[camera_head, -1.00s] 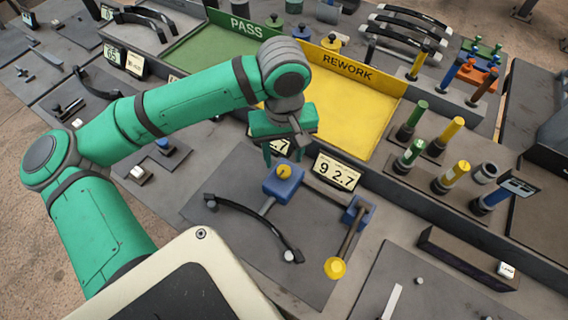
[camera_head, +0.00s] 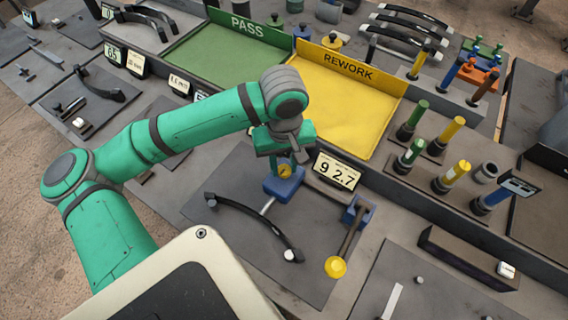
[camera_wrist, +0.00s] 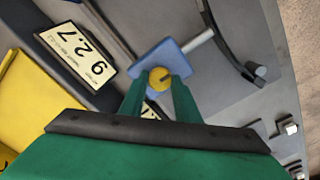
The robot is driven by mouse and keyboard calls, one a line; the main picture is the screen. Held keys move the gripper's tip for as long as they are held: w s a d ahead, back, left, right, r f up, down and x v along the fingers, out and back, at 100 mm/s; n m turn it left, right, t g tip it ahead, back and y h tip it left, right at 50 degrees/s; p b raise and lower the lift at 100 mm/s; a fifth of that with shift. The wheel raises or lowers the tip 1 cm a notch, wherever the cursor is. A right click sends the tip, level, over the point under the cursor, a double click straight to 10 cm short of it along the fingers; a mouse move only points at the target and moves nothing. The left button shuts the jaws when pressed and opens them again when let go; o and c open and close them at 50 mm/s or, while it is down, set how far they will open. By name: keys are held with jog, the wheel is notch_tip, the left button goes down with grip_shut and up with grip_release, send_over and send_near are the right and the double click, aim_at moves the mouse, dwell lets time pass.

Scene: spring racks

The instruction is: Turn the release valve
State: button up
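The small yellow round knob (camera_head: 284,172) with a dark slot, which looks like the release valve, sits on top of a blue block (camera_head: 285,188) on the grey fixture plate (camera_head: 240,238). In the wrist view the knob (camera_wrist: 160,79) shows between my two green fingers, on the blue block (camera_wrist: 168,56). My gripper (camera_head: 284,163) points down above the block. It is open, with a finger on either side of the knob. Whether the fingers touch the knob, and their height over it, I cannot tell.
A curved black handle (camera_head: 247,213) arcs in front of the block. A lever with a yellow end (camera_head: 335,267) stands to the right. A display reading 92.7 (camera_head: 337,171) is close behind. The yellow REWORK tray (camera_head: 335,110) and upright coloured plungers (camera_head: 443,135) lie farther back.

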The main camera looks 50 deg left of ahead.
jog(key=shift+s+n, duration=0.1)
jog(key=shift+n, duration=0.2)
jog(key=n, duration=0.3)
jog(key=shift+n, duration=0.3)
jog(key=n, duration=0.4)
jog(key=shift+n, duration=0.3)
jog(key=n, duration=0.4)
jog(key=shift+d+n, duration=0.1)
jog(key=shift+n, duration=2.4)
jog(key=o, duration=1)
jog(key=shift+o, duration=0.2)
